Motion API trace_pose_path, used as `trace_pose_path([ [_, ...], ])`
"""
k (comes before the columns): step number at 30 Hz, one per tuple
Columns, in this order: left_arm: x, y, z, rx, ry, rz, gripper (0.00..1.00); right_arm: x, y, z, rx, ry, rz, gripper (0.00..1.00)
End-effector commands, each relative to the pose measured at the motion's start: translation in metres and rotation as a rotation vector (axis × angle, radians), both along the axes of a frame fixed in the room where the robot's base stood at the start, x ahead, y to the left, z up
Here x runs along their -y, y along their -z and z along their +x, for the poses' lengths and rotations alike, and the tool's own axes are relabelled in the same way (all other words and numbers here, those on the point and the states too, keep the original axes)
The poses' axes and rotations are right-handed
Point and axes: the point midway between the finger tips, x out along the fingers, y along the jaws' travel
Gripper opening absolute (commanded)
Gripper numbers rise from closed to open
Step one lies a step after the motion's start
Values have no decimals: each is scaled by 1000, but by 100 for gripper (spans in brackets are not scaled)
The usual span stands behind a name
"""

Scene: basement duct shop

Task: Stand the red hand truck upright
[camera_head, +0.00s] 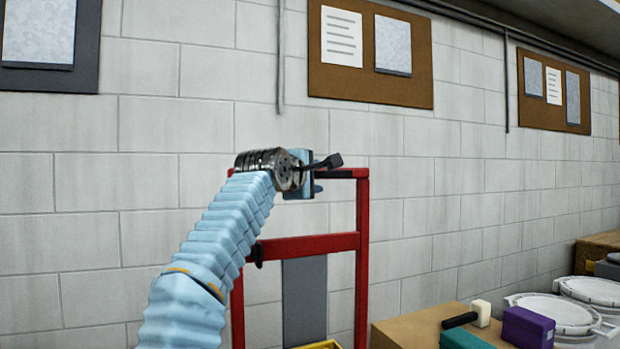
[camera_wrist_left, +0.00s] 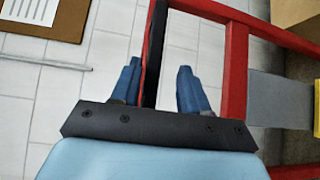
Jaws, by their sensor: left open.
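The red hand truck (camera_head: 363,225) stands in front of the block wall in the head view, its side posts close to vertical. Its lower part is cut off, so its base is hidden. My left gripper (camera_head: 306,174) is at its top bar. The truck's red frame also shows in the left wrist view (camera_wrist_left: 236,70). There the left gripper's blue fingers (camera_wrist_left: 158,82) are apart, with a dark bar edged in red passing between them. I cannot tell whether either finger touches it. My right gripper is in neither view.
At lower right, a cardboard box (camera_head: 400,332) has a purple block (camera_head: 527,328), a teal block (camera_head: 465,340) and a dark-handled tool on or near it. White lidded buckets (camera_head: 555,312) stand beyond. A yellow edge (camera_head: 322,345) shows low by the truck. Boards hang on the wall.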

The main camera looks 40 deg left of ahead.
Motion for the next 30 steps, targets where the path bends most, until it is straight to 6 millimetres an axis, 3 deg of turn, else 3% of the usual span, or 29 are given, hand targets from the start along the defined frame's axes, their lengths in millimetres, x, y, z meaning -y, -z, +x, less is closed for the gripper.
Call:
trace_pose_path([
  [5,7,1,-21,6,2,0,45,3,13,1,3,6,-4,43],
  [12,24,-2,-78,5,4,-1,45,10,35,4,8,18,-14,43],
  [18,36,-7,-115,2,3,-2,45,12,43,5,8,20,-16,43],
  [24,41,-9,-130,-1,1,-1,45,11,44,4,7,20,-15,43],
  [30,42,-9,-131,-1,1,-1,45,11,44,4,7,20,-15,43],
])
